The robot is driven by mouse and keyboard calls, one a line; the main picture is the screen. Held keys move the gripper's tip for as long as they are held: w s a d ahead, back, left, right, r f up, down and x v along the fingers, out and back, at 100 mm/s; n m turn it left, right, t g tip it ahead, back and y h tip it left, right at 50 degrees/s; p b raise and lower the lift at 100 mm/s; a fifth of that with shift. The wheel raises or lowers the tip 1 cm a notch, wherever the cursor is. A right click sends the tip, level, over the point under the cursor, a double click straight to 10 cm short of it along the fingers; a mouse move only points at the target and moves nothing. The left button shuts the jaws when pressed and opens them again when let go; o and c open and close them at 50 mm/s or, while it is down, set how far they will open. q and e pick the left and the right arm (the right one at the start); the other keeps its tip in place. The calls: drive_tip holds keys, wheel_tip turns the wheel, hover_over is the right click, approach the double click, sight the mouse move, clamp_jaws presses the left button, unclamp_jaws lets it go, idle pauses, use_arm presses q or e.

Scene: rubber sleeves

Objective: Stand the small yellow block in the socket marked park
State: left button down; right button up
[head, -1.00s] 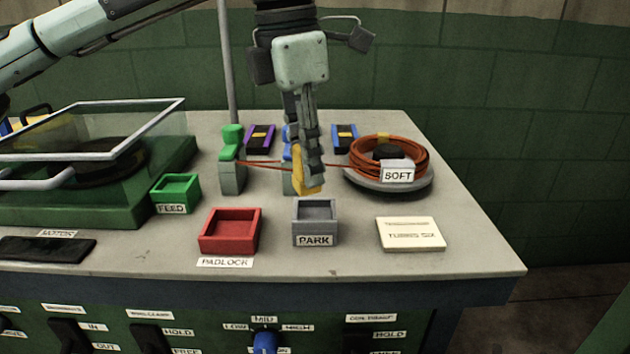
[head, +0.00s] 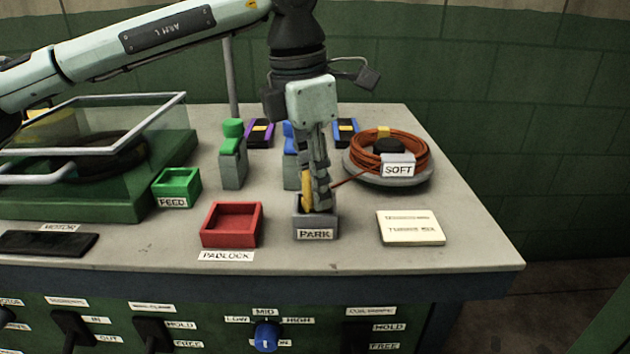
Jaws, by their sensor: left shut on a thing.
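The small yellow block (head: 307,190) is in my left gripper (head: 318,200), which is shut on it. The block is upright and its lower end is at the grey socket marked PARK (head: 315,234), inside or just above its opening. The fingers hide part of the block and the back of the socket, so I cannot tell whether the block touches the socket floor. My right gripper is not in view.
A red PADLOCK tray (head: 232,238) stands left of the socket, and a green FEED tray (head: 176,187) farther left. A cream card (head: 410,228) lies to the right. The orange coil (head: 425,160) marked SOFT and a green-topped post (head: 233,165) stand behind.

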sight(305, 175)
use_arm(q)
drive_tip(key=c, duration=1.2)
unclamp_jaws()
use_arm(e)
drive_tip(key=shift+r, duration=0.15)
use_arm(q)
drive_tip(key=shift+r, duration=0.15)
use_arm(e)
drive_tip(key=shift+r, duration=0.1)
use_arm(q)
drive_tip(key=shift+r, duration=0.25)
drive_tip(key=r, duration=0.3)
drive_tip(key=a+r, duration=0.1)
drive_tip(key=r, duration=0.7)
drive_tip(key=shift+s+a+r, duration=0.15)
drive_tip(key=shift+s+r, duration=0.05)
drive_tip(key=shift+s, duration=0.1)
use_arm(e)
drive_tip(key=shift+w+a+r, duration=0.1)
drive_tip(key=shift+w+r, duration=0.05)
